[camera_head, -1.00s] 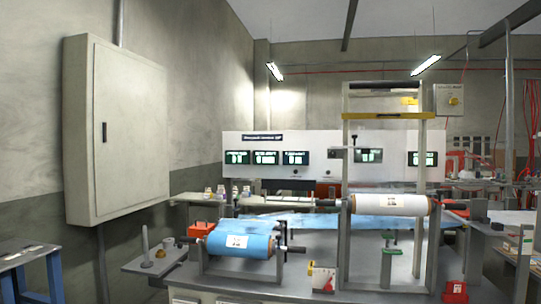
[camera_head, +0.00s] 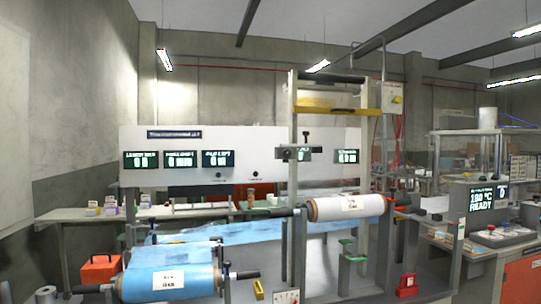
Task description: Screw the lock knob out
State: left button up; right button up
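A white film roll (camera_head: 347,206) lies on a horizontal shaft in the grey metal frame (camera_head: 300,232). Black ends (camera_head: 402,203) of its shaft stick out at both sides. A small dark knob (camera_head: 307,136) stands on a clamp-like block (camera_head: 293,153) above the roll. I cannot tell which dark part is the lock knob. A blue film roll (camera_head: 168,281) with a white label lies at the lower left, and a black handle (camera_head: 245,275) sticks out of its right end. Neither of my grippers is in view.
A panel with lit displays (camera_head: 215,160) stands behind the machine. A red box (camera_head: 100,268) is at the left, and a smaller red item (camera_head: 407,286) is at the lower right. A bench with a "180 °C READY" screen (camera_head: 488,198) stands at the right.

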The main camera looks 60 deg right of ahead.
aim_at(286, 154)
jog(key=z, duration=0.75)
jog(key=i, duration=1)
jog(key=z, duration=0.95)
